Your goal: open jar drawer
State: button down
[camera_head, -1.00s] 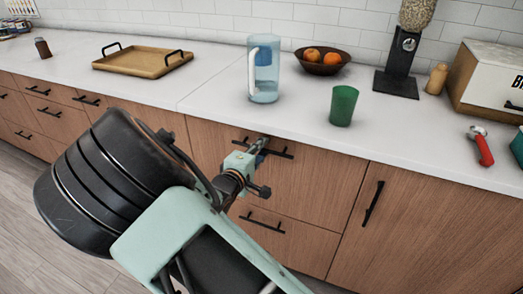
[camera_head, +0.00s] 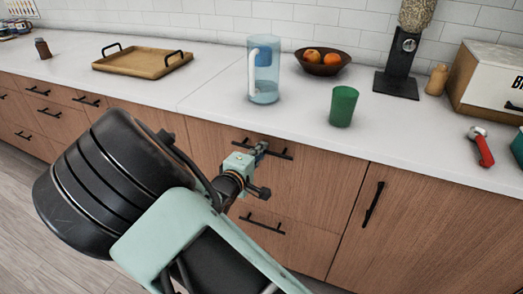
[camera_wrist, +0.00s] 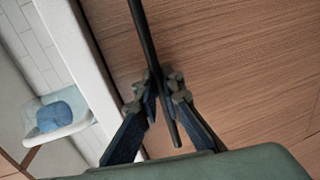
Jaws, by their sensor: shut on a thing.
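The wooden drawer front (camera_head: 318,188) under the counter carries a black bar handle (camera_head: 281,154). The drawer looks shut, its front in line with the cabinet beside it. My gripper (camera_head: 261,148) is at the middle of this handle in the head view. In the wrist view my gripper (camera_wrist: 162,90) is shut on the handle (camera_wrist: 143,32), with one finger on each side of the bar. The handle runs slantwise between the fingers, its lower end showing past them. No jar shows inside, as the drawer's inside is hidden.
A lower drawer handle (camera_head: 262,223) is below my gripper, and a cabinet door handle (camera_head: 373,203) is to the right. On the counter above stand a clear pitcher (camera_head: 264,85), a green cup (camera_head: 343,106) and a fruit bowl (camera_head: 322,68). The counter edge passes close above the handle.

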jog(key=f+b+v, duration=0.1)
jog(key=f+v, duration=0.1)
jog(key=v, duration=1.1)
jog(key=s+f+b+v, duration=0.1)
jog(key=f+v, duration=0.2)
jog(key=v, duration=1)
jog(key=shift+s+a, duration=0.25)
jog(key=shift+a, duration=0.05)
jog(key=c, duration=2.1)
grip_release()
jog(key=shift+s, duration=0.1)
jog(key=v, duration=1.2)
